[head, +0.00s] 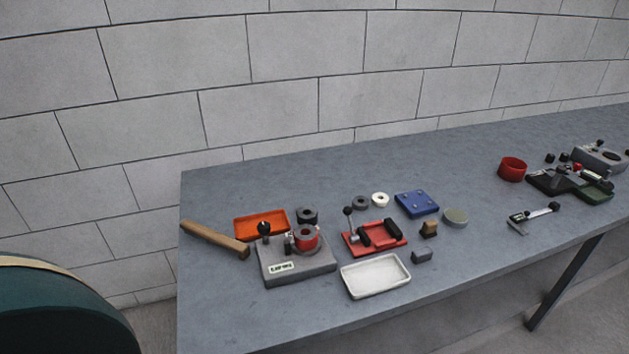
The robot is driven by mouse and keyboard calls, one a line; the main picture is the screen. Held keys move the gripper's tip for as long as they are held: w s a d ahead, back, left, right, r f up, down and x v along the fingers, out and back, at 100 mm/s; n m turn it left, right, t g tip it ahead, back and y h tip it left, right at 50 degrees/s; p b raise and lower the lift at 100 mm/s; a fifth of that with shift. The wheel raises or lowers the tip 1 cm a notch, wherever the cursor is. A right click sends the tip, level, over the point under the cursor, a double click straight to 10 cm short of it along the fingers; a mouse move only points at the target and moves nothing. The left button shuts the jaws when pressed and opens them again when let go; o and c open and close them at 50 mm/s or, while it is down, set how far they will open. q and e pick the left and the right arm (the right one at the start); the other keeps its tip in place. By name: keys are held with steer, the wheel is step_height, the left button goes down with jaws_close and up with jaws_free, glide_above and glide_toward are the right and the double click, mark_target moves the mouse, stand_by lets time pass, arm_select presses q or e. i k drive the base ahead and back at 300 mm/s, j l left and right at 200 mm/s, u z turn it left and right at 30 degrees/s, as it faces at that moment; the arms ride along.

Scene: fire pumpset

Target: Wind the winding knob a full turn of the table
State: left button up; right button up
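A grey block-shaped fixture (297,266) with a white label on its front stands near the left end of the table. A black ball knob (264,228) rises at its back left corner, and a round red and grey part (305,238) sits on its top. Another black ball knob (347,211) stands on a red plate (374,238) to the right. I cannot tell for certain which is the winding knob; no knob is labelled as such. Neither of my grippers is in view.
A wooden handle (215,239) lies left of the fixture, with an orange tray (261,223) behind. A white tray (375,276) lies at the front. A blue plate (417,203) and rings lie behind. The table (470,270) is clear at front right; more tools stand at far right.

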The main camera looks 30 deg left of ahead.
mark_target(263, 227)
steer(key=u, duration=1.25)
